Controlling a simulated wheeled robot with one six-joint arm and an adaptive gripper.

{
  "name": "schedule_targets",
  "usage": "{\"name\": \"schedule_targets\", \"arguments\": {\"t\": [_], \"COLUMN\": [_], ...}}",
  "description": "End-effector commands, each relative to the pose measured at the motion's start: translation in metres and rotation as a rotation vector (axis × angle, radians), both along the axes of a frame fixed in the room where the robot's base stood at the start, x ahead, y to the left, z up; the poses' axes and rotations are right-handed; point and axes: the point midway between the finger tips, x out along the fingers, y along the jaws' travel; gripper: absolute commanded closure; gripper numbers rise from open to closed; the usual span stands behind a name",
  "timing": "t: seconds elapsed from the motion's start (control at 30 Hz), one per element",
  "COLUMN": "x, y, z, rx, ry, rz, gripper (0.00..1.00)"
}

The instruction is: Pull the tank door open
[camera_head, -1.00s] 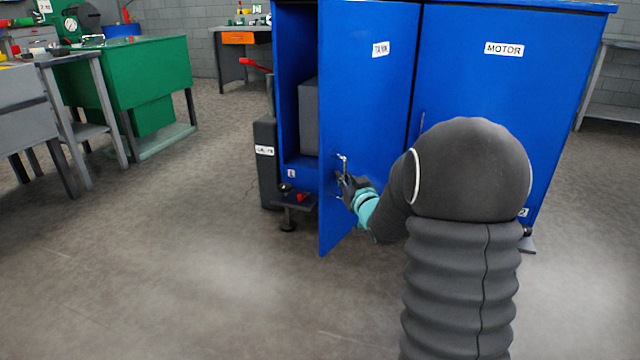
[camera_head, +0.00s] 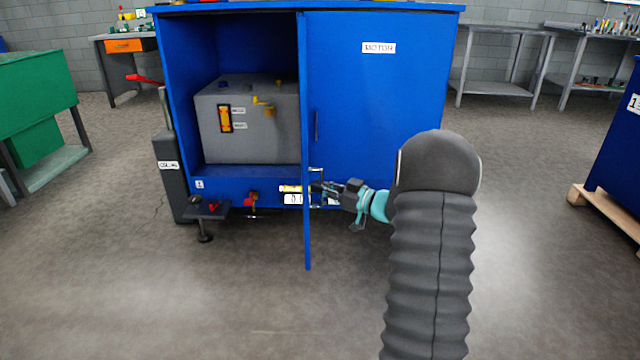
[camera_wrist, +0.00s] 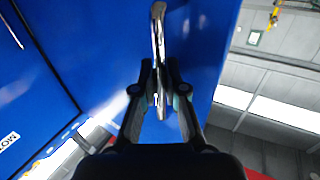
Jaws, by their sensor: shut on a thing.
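The blue tank door (camera_head: 306,120) stands swung out from the cabinet and shows nearly edge-on in the head view. Behind it the left compartment is open, with a grey tank (camera_head: 215,140) inside. My gripper (camera_head: 318,188) is at the door's handle on its right-hand face, low down. In the wrist view the metal bar handle (camera_wrist: 158,25) runs between the fingers, and my gripper (camera_wrist: 160,75) is shut on it. The blue door (camera_wrist: 110,50) fills much of the wrist view.
The motor door (camera_head: 380,110) to the right is closed. A grey post (camera_head: 170,175) and a small black step (camera_head: 205,210) stand at the cabinet's left front. A green bench (camera_head: 30,100) is at the left and a blue box on a pallet (camera_head: 610,205) at the right. The front floor is clear.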

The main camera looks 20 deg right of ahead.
Motion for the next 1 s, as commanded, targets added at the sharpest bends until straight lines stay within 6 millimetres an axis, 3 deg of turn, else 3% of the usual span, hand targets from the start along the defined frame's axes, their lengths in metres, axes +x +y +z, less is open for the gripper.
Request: {"name": "schedule_targets", "arguments": {"t": [0.53, 0.6, 0.67, 1.0], "x": [-0.0016, -0.0016, -0.0015, -0.0025], "y": [-0.0034, -0.0036, -0.0038, -0.0054], "z": [0.0012, 0.0012, 0.0011, 0.0005], "rx": [0.0, 0.0, 0.0, 0.0], "ry": [-0.004, -0.004, -0.003, -0.001], "rz": [0.033, 0.032, 0.032, 0.029], "gripper": [1.0, 0.77, 0.63, 0.63]}}
